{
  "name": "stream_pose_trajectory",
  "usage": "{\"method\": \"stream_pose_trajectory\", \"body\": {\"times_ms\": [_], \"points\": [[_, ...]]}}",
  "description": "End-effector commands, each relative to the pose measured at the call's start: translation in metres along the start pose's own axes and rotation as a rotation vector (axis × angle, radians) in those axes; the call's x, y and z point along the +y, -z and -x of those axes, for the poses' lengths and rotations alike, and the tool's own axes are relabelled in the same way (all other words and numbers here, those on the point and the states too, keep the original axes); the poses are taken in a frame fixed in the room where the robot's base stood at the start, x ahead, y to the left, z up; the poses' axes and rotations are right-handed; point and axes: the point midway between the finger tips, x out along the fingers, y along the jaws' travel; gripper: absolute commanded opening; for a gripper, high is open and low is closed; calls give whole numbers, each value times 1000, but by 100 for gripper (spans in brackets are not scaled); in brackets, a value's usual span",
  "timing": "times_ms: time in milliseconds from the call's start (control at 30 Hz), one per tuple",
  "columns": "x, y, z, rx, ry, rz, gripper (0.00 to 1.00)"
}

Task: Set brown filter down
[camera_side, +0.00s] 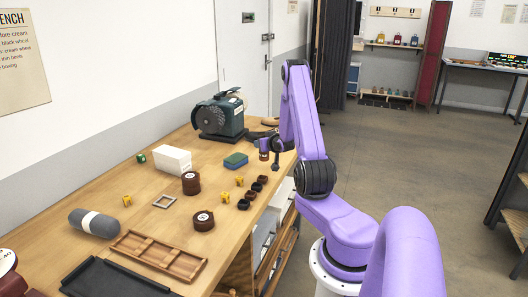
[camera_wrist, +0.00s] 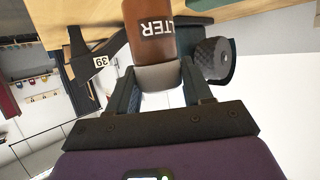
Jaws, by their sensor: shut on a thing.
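The brown filter (camera_wrist: 150,35) is a brown cylinder with white lettering, of which "LTER" shows in the wrist view. A pale grey end of it lies between the fingers. My gripper (camera_wrist: 160,90) is shut on this end. In the side view the brown filter (camera_side: 264,156) is small and upright at my gripper (camera_side: 268,146), near the right edge of the workbench. I cannot tell whether its base touches the bench top.
On the wooden workbench (camera_side: 100,205) a dark grinder (camera_side: 220,116) stands behind, with a green-blue block (camera_side: 236,160) nearby. Brown round tins (camera_side: 191,183), a white box (camera_side: 172,160), small yellow and dark pieces, a grey roll (camera_side: 93,222) and a wooden tray (camera_side: 158,256) lie nearer.

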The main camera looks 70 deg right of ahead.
Motion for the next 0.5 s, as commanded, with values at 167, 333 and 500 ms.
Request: {"method": "stream_pose_trajectory", "body": {"times_ms": [167,333,500], "points": [[0,-17,-12,-3,1,-2,18],[0,-30,-17,-1,0,-1,18],[1,-31,-17,1,-1,0,18]]}}
